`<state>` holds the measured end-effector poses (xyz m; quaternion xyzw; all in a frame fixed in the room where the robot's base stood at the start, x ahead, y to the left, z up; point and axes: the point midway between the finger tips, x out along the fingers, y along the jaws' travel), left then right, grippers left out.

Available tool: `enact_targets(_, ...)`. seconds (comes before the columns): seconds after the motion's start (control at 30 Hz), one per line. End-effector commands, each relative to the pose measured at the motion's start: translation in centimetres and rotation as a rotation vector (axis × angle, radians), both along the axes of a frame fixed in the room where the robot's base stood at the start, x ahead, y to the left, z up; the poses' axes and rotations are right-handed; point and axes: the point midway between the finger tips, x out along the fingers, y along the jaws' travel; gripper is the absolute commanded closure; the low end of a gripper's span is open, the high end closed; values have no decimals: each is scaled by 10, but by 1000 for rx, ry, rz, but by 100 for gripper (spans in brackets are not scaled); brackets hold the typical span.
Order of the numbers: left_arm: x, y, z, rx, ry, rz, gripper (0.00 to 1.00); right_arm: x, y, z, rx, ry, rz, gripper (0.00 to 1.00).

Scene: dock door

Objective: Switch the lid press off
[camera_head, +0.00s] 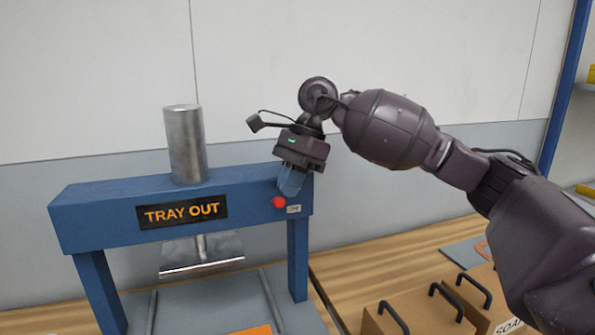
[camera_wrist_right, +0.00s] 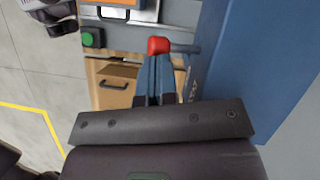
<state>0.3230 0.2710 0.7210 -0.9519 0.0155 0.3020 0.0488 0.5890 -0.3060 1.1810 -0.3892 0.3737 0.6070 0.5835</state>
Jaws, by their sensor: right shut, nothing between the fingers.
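The lid press is a blue frame (camera_head: 95,212) with a steel cylinder (camera_head: 187,145) on top and a pressing plate (camera_head: 200,265) hanging below the beam. An orange-lettered "TRAY OUT" sign (camera_head: 182,211) is on its front. A red button (camera_head: 279,202) sits at the right end of the beam; it also shows in the wrist view (camera_wrist_right: 158,45). My right gripper (camera_head: 284,193) is shut and empty, its blue fingers pointing down just above the button. In the wrist view its fingertips (camera_wrist_right: 158,58) are at the button's edge; I cannot tell whether they touch.
A green button (camera_wrist_right: 92,37) shows left of the fingers in the wrist view. Brown boxes with dark handles (camera_head: 420,305) stand right of the press on a wooden surface (camera_head: 370,265). A wall (camera_head: 90,80) is behind. Blue shelving (camera_head: 565,85) is at the far right.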

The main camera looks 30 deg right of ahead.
Motion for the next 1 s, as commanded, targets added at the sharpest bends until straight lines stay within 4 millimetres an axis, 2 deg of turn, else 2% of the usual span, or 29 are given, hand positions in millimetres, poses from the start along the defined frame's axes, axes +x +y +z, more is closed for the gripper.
enact_targets(0.43,-5,1,-3,0,10,3,100,0,2,-2,-1,-2,-1,100)
enact_targets(1.0,3,-1,-4,-1,0,-3,100,-5,3,-8,-29,-107,0,100)
